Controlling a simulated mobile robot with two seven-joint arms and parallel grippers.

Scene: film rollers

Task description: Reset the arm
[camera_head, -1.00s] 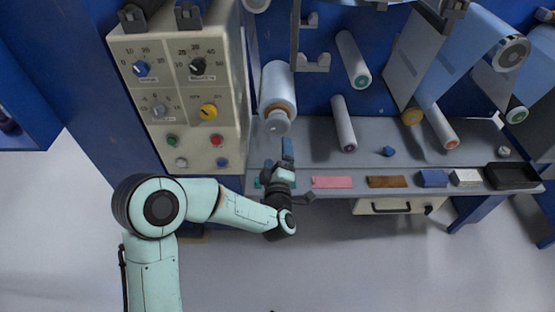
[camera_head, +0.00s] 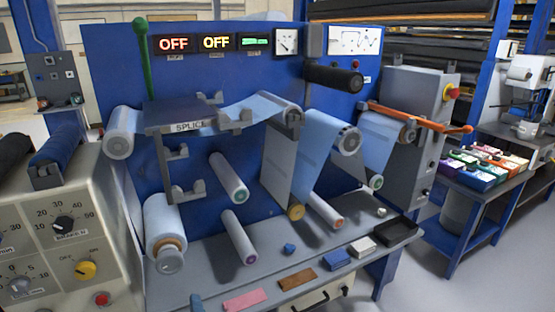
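Neither of my arms nor grippers shows in the head view now. The film roller machine fills the middle, with a blue panel (camera_head: 205,85) and blue film (camera_head: 318,150) running over several rollers. A roll of film (camera_head: 165,222) sits at the lower left of the panel.
A beige control box (camera_head: 60,235) with knobs stands at the left. An orange lever (camera_head: 420,117) sticks out at the right. A blue table (camera_head: 475,200) with several coloured bins is further right. Grey floor (camera_head: 455,285) is clear at the lower right.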

